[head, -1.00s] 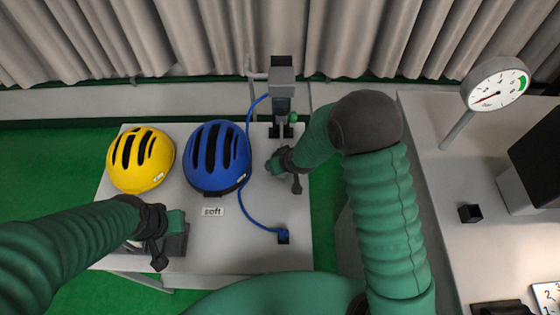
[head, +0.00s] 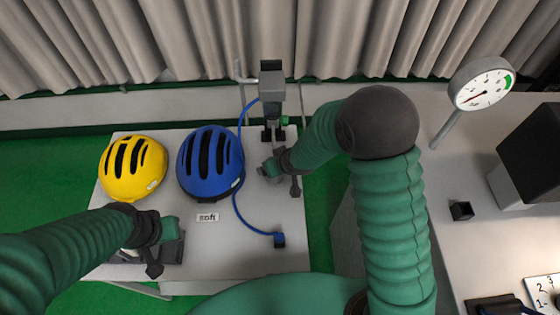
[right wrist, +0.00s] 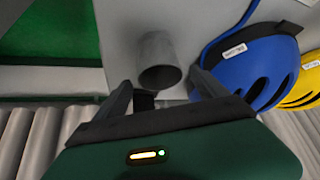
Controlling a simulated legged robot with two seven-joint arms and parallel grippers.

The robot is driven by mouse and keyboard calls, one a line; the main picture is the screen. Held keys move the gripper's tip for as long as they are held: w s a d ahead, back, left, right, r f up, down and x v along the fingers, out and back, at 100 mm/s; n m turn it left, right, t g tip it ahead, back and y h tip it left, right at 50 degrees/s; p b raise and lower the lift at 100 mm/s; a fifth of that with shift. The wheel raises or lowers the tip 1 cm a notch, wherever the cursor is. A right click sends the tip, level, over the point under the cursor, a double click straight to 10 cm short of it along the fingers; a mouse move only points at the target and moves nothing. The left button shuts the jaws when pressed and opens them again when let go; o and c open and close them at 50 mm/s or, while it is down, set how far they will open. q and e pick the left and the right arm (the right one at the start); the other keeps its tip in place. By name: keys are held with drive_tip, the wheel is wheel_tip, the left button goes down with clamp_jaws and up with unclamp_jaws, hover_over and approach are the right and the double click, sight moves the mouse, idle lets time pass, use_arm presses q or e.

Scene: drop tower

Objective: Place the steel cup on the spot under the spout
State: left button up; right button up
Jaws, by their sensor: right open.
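The steel cup (right wrist: 158,58) is a plain grey cylinder with a dark open mouth in the right wrist view. It stands on the pale table just beyond and between the fingertips of my right gripper (right wrist: 165,88). The fingers are apart, with a gap to the cup. In the head view my right gripper (head: 270,170) is low over the table, right of the blue helmet; I cannot make out the cup clearly there. A grey upright fixture (head: 272,88), probably with the spout, stands behind it. My left gripper (head: 172,230) is by a grey block; its jaws are unclear.
A yellow helmet (head: 133,168) and a blue helmet (head: 210,160) sit on the table (head: 225,262). A blue cable (head: 243,215) runs past the blue helmet to a dark socket. A second table at right bears a dial gauge (head: 482,84) and a small black block (head: 461,211).

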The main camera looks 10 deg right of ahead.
drive_tip(key=v, duration=0.8)
drive_tip(key=s+d+r+m+g+h, duration=0.1)
drive_tip(key=s+d+g, duration=0.1)
drive_tip(key=s, duration=0.5)
drive_tip(key=s+d+r+m+g, duration=0.1)
drive_tip(key=s+d, duration=0.4)
drive_tip(key=s, duration=0.2)
drive_tip(key=shift+s+d+r+m+g+h+p, duration=0.15)
drive_tip(key=shift+s+r+m+g+h+p, duration=0.15)
drive_tip(key=shift+s+g+h+p, duration=0.1)
